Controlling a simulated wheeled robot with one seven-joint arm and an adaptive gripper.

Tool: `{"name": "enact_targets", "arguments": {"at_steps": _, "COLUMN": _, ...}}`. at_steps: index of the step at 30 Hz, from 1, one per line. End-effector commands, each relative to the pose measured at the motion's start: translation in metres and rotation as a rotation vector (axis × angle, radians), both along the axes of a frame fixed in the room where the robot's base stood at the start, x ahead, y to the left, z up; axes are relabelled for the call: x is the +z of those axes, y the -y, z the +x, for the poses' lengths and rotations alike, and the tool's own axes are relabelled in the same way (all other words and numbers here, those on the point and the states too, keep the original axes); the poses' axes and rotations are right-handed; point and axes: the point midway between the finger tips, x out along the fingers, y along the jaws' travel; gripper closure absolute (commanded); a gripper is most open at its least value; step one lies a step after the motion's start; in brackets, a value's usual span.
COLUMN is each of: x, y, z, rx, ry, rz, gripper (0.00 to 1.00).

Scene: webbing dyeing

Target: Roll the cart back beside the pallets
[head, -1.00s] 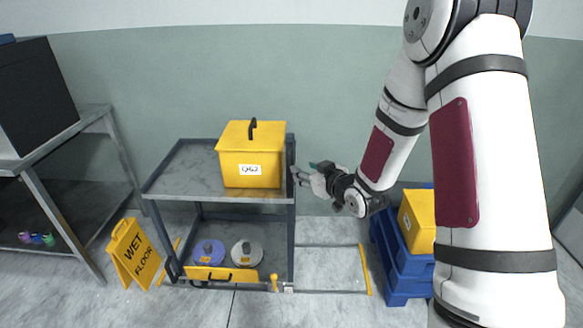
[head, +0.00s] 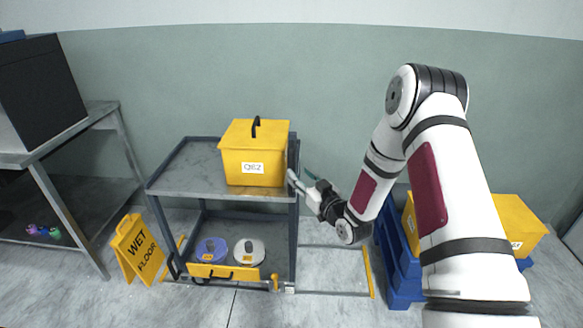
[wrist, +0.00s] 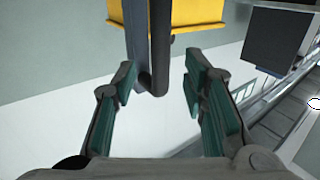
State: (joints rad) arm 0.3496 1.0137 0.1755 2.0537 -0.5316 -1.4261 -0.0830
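The grey two-shelf cart (head: 180,179) stands left of centre, with a yellow lidded box (head: 254,152) on its top shelf. The blue pallets (head: 404,290) are stacked to the right, partly hidden by my arm, with yellow boxes (head: 516,222) on them. A gap of floor lies between cart and pallets. My gripper (head: 298,180) is at the cart's right side, by its upright end. In the wrist view my gripper (wrist: 158,82) is open, and a dark grey bar (wrist: 159,45) of the cart shows between and just beyond the fingertips. Contact cannot be told.
Yellow floor strips (head: 368,272) mark a bay right of the cart. A yellow wet-floor sign (head: 138,248) stands close to the cart's left. A grey workbench (head: 75,130) is farther left. Two round lidded items (head: 249,251) sit on the lower shelf. The wall is behind.

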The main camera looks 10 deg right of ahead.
Motion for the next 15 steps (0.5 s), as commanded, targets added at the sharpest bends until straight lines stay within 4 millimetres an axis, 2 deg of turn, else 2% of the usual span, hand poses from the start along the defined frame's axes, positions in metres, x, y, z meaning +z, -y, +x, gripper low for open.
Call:
{"name": "enact_targets", "arguments": {"at_steps": 1, "x": 0.001, "y": -0.004, "z": 0.011, "rx": 0.001, "ry": 0.003, "rz": 0.000, "gripper": 0.60}}
{"name": "enact_targets", "arguments": {"at_steps": 6, "x": 0.000, "y": -0.011, "z": 0.038, "rx": 0.000, "ry": 0.002, "rz": 0.001, "gripper": 0.60}}
{"name": "enact_targets", "arguments": {"at_steps": 10, "x": -0.001, "y": -0.015, "z": 0.053, "rx": 0.000, "ry": 0.000, "rz": 0.000, "gripper": 0.60}}
{"name": "enact_targets", "arguments": {"at_steps": 15, "x": 0.000, "y": -0.017, "z": 0.061, "rx": -0.001, "ry": 0.000, "rz": 0.000, "gripper": 0.60}}
